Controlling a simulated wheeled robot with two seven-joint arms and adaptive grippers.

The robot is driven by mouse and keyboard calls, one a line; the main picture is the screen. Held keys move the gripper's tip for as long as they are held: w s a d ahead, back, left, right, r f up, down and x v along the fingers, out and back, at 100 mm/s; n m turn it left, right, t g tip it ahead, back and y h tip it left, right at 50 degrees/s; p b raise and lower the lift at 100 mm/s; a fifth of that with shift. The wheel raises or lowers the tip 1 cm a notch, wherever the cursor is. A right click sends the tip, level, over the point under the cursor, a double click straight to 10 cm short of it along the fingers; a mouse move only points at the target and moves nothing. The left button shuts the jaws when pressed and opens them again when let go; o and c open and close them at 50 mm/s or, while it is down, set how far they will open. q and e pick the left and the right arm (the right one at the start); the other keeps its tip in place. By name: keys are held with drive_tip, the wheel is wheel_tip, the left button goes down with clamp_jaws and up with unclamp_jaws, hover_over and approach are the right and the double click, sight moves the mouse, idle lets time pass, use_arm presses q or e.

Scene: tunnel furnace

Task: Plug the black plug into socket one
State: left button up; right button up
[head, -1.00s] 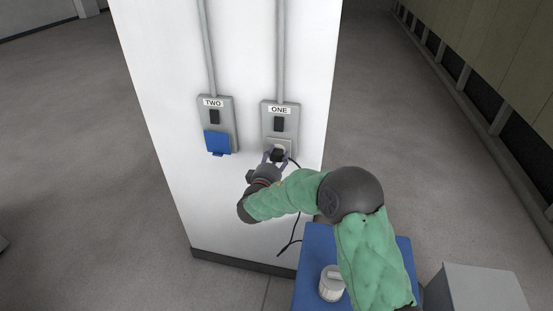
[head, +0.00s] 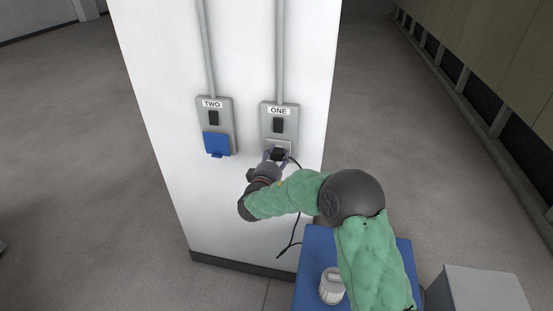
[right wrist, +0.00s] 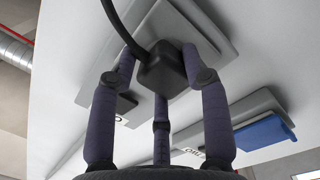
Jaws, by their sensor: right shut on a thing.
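The socket one panel (head: 266,124) is a grey plate with a black switch and a label reading ONE, on a white pillar. My right gripper (head: 273,156) is at its lower part, shut on the black plug (head: 279,154). In the right wrist view the black plug (right wrist: 162,70) sits between the fingers, its cable (right wrist: 122,28) curving away up. The plug is up against the socket face under the grey lid (head: 279,143). Its front is hidden, so I cannot tell how deep it sits. My left gripper is not in view.
The socket two panel (head: 228,112) is to the left, its blue cover (head: 217,144) down. A blue-topped stand (head: 314,250) holds a white lidded container (head: 331,286) below my arm. A grey box (head: 484,288) stands at the lower right. The black cable (head: 297,220) hangs along the pillar.

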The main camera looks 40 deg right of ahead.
drive_tip(key=o, duration=1.3)
drive_tip(key=v, duration=1.2)
